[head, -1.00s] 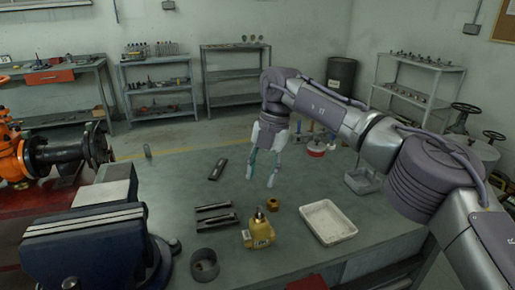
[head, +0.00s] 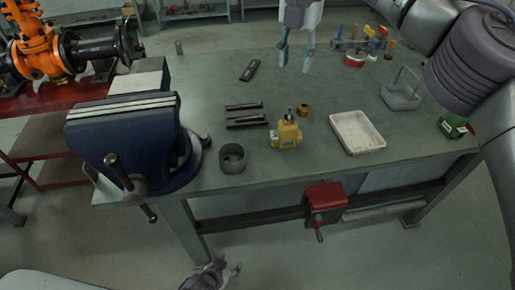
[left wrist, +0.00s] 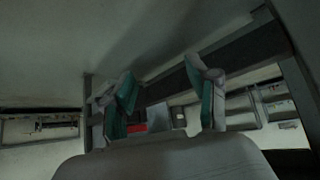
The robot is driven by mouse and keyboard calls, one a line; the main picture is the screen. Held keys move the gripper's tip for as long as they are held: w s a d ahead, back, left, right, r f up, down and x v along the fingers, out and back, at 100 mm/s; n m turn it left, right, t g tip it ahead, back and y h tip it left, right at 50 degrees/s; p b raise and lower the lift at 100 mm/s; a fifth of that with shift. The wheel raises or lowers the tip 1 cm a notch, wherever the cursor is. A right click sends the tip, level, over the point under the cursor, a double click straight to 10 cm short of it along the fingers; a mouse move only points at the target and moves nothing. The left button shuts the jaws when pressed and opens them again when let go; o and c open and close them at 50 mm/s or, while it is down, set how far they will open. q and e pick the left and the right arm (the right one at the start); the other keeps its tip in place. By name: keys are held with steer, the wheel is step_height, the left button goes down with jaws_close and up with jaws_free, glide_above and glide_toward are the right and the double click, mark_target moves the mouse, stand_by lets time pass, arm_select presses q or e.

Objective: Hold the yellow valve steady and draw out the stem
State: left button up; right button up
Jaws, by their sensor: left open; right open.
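The yellow valve (head: 287,136) stands upright near the front middle of the workbench. Its short dark stem (head: 289,114) sticks up from the top. My right gripper (head: 295,66) is open and empty, pointing down over the bench well behind the valve. My left gripper (head: 230,273) is low at the bottom of the head view, in front of the bench and below its top. It is small and partly cut off there. In the left wrist view its two teal-padded fingers (left wrist: 165,100) are apart with nothing between them. The valve is not visible in that view.
A blue vise (head: 125,140) stands left of the valve, beside a dark round cup (head: 232,158). Dark jaw-like blocks (head: 246,121) and a brass nut (head: 303,110) lie close to the valve. A white tray (head: 357,133) lies to its right. A red vise (head: 325,197) hangs below the front edge.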

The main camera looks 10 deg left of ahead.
arm_select(q)
steer(key=w+d+r+t+h, duration=0.2)
steer(key=w+d+r, duration=0.25)
steer(key=r, duration=0.45)
steer(key=w+d+r+t+h, duration=0.1)
steer(key=w+d+r+t, duration=0.1)
steer(key=w+d+r, duration=0.45)
steer(key=s+d+r+m+t+h, duration=0.1)
steer(key=s+d+r+h, duration=0.1)
steer(key=r, duration=0.8)
steer(key=s+d+r+h, duration=0.1)
steer(key=d+r+h, duration=0.15)
steer(key=r, duration=0.75)
steer(key=m+t+y, duration=0.1)
steer(key=t+y, duration=0.1)
steer(key=t, duration=0.1)
glide_toward(286, 121)
steer(key=x, duration=1.1)
steer(key=shift+w+d, duration=0.1)
steer(key=shift+w, duration=0.1)
